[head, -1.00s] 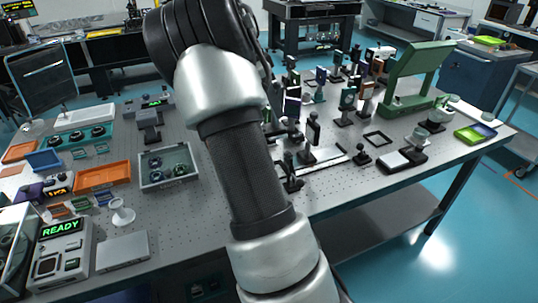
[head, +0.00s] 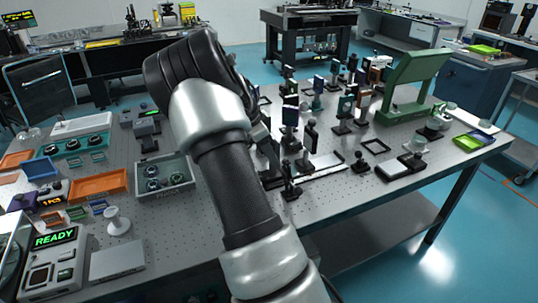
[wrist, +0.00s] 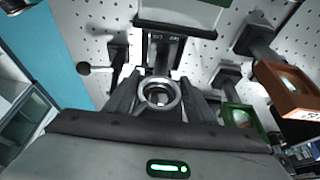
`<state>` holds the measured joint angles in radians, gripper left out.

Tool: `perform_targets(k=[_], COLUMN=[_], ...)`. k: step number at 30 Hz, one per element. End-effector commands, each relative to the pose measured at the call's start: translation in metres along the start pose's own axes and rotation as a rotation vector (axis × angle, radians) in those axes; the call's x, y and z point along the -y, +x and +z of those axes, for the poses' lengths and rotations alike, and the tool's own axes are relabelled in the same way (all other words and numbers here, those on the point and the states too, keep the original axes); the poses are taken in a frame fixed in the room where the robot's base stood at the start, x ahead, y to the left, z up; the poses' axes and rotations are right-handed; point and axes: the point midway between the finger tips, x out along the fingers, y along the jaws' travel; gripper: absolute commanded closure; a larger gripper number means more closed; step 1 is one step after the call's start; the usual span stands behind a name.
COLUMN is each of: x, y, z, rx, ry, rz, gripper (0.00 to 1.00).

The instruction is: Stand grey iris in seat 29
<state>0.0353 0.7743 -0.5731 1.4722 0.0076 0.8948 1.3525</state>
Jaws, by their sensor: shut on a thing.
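In the wrist view my gripper (wrist: 159,82) has its dark fingers on either side of a grey ring-shaped piece, the grey iris (wrist: 159,96), and is shut on it. The iris's ring faces the camera. Its lower part is hidden, so I cannot tell whether it touches anything. Seat 29 cannot be made out in either view.
A grey tray (head: 140,168) with dark round parts stands left of my arm on the perforated table. Several upright optic mounts (head: 290,113) crowd the table right of my arm. A green stand (head: 412,85) is farther right. In the wrist view a brown-framed mount (wrist: 285,90) stands close on the right.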

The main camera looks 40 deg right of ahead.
Motion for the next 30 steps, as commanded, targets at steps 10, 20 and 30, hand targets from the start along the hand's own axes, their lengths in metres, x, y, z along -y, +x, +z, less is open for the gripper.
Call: perform_targets(k=[10, 20, 30], x=[0.001, 0.000, 0.002], y=[0.003, 0.002, -0.033], z=[0.000, 0.001, -0.001], rx=[-0.002, -0.001, -0.001], ry=[0.001, 0.000, -0.001], rz=[-0.003, -0.001, -0.006], gripper=[1.00, 0.31, 0.31])
